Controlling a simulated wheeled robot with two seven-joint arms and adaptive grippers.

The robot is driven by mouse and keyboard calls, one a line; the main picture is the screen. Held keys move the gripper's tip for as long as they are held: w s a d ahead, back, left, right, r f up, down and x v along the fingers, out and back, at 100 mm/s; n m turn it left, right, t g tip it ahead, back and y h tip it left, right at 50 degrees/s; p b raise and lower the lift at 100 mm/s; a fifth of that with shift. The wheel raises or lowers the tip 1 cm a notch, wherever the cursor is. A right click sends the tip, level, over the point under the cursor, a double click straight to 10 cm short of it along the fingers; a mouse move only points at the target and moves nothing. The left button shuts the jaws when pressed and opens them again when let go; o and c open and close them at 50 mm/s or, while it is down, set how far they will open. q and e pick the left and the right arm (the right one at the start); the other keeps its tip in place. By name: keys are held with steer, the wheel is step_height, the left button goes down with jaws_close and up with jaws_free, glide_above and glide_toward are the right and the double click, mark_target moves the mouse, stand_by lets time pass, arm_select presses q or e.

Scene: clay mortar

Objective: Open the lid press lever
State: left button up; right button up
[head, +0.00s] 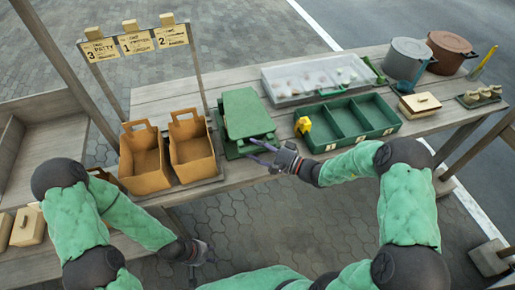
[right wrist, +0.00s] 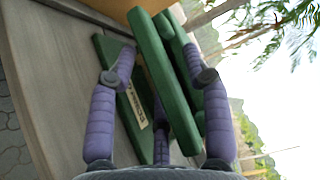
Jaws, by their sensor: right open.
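The green lid press (head: 246,117) stands on the wooden table, just right of the brown bags. Its flat green top, which looks like the lever, slants over a green base. My right gripper (head: 262,152) is at the press's near right edge, open. In the right wrist view a long green bar (right wrist: 166,85) of the press lies between the spread purple fingers, with gaps to both. The green base with a pale label (right wrist: 136,104) shows behind the left finger. My left gripper (head: 203,256) hangs low in front of the table, away from the press; its finger opening is unclear.
Two brown paper bags (head: 144,160) stand close left of the press. A green divided tray (head: 347,124) with a yellow object (head: 303,125) is to its right. A clear-lidded box (head: 317,78) is behind the tray. A sign rack (head: 135,43) rises behind the bags.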

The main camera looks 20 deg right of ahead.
jaws_close()
arm_select(q)
steer(key=shift+r, duration=0.15)
arm_select(e)
steer(key=shift+r, duration=0.1)
